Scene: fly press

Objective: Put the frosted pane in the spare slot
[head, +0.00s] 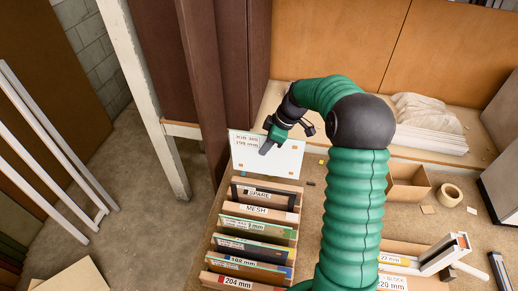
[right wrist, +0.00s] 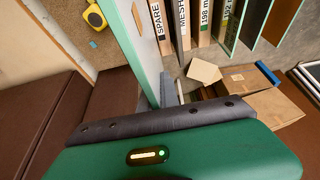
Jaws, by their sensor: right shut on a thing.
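The frosted pane (head: 287,160) is a pale, whitish sheet with a printed job label at its upper left. My right gripper (head: 268,147) is shut on its upper part and holds it upright at the far end of the slotted rack. In the right wrist view the pane (right wrist: 146,45) runs up edge-on from between my fingers. The spare slot (head: 262,192), marked SPARE, is the farthest labelled slot, just in front of the pane. Its label also shows in the right wrist view (right wrist: 157,20). I cannot tell whether the pane's lower edge touches the rack. My left gripper is not in view.
Nearer slots carry MESH (head: 256,211) and size labels, several with panes in them. A tape roll (head: 449,194) and an open cardboard box (head: 407,184) lie right of my arm. A dark brown upright (head: 205,80) stands close left of the pane.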

